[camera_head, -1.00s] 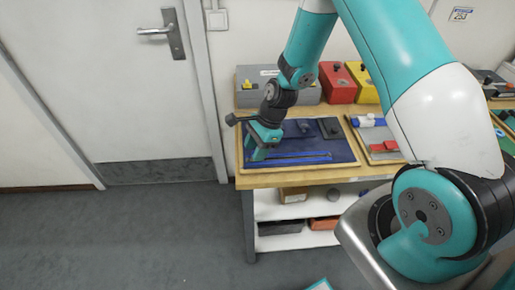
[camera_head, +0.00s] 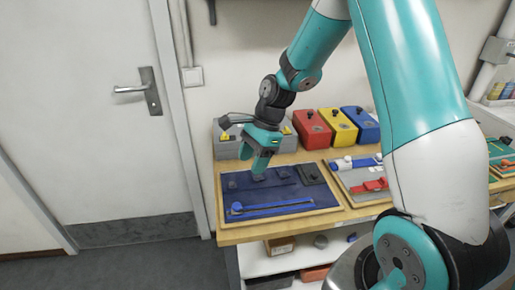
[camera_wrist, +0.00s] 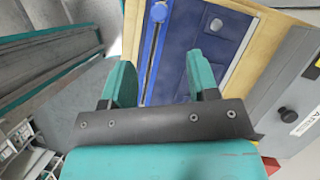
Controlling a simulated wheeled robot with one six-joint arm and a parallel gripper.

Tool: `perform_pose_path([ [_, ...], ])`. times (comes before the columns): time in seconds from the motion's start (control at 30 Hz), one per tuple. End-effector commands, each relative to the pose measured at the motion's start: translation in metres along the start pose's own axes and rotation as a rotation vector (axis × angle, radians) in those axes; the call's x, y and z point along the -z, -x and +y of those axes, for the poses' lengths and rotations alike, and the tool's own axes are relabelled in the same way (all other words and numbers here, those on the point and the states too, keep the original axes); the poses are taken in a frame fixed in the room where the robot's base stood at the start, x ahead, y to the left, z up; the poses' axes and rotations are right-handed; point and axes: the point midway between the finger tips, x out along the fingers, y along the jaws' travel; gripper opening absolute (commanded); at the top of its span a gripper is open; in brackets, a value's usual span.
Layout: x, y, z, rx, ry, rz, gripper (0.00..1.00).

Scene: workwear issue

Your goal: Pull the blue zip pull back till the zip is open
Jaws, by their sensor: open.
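The zip (camera_head: 275,209) runs left to right along the front part of a dark blue fabric panel (camera_head: 290,194) on a wooden board. A small piece at its left end looks like the blue zip pull (camera_head: 236,208). My gripper (camera_head: 257,164) is open and empty, apart from the zip and appearing over the panel's back part. In the wrist view the bright blue zip strip (camera_wrist: 159,25) lies beyond and between my spread fingers (camera_wrist: 161,82).
Red (camera_head: 312,130), yellow (camera_head: 340,126) and blue (camera_head: 361,124) boxes stand behind the board, with a grey box (camera_head: 226,143) at left. Another board (camera_head: 357,176) with red and white parts lies to the right. The door (camera_head: 80,110) is at left.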

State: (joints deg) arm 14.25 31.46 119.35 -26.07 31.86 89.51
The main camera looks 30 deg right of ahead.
Motion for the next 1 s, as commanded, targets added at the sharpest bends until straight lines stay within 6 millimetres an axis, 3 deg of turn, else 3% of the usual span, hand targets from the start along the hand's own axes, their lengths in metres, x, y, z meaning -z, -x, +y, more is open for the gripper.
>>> perform_pose_path([
  [0.1,0.0,0.021,-0.001,0.004,0.0,0.0,0.54],
  [0.3,0.0,0.038,0.0,0.001,-0.001,0.0,0.54],
  [0.87,-0.001,0.04,0.0,0.0,0.003,0.0,0.54],
  [1.0,-0.024,0.047,0.01,0.0,0.155,0.006,0.54],
])
